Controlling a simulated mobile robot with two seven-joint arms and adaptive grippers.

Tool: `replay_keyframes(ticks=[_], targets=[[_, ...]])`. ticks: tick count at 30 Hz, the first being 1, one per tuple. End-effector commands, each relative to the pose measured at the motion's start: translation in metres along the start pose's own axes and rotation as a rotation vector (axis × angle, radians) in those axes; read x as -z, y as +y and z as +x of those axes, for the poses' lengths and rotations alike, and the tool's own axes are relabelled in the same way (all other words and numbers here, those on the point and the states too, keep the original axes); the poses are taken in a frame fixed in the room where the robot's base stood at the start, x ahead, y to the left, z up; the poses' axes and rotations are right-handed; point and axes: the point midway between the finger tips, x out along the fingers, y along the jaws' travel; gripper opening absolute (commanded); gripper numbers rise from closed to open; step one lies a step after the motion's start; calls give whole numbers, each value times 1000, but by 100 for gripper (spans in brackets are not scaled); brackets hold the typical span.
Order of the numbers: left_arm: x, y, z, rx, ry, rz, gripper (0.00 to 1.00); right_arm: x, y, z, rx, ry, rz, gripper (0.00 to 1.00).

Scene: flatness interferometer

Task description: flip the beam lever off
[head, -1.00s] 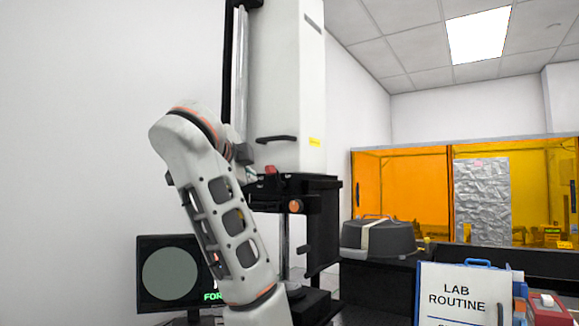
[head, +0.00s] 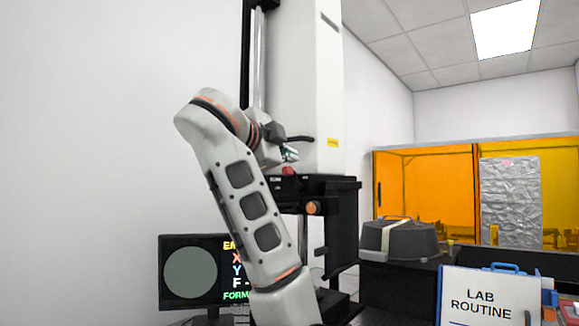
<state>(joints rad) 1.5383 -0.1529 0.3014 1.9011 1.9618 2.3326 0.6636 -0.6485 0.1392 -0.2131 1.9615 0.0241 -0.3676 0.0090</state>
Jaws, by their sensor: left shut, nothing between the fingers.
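The interferometer is a tall white housing (head: 310,60) over a black stage block (head: 335,192). A black handle (head: 300,138) sticks out on the housing's lower front. A small red part (head: 289,171) sits on top of the black block, and an orange knob (head: 313,208) is on its front. I cannot tell for sure which of these is the beam lever. My left gripper (head: 291,155) is shut and empty, just below the black handle and above the red part. Contact cannot be made out. My own arm covers the left of the block. My right gripper is not in view.
A monitor (head: 190,272) with a grey disc and coloured text stands at lower left. A dark grey case (head: 400,242) is right of the instrument. A "LAB ROUTINE" sign (head: 485,295) stands at lower right, before orange panels (head: 425,195). The left wall side is clear.

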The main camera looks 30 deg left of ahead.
Motion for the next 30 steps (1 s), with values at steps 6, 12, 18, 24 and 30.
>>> replay_keyframes(ticks=[6, 12, 18, 24, 30], targets=[[0, 0, 42, -6, -1, 1, 0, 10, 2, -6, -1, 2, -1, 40], [-8, -1, 74, -1, -4, -3, 0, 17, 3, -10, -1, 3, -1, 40], [-31, 0, 78, -1, -2, -1, 0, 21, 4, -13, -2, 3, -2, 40], [-39, 0, 80, -1, 0, 0, 0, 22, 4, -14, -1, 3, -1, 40], [-39, 0, 80, -1, 0, 0, 0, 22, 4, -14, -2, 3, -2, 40]])
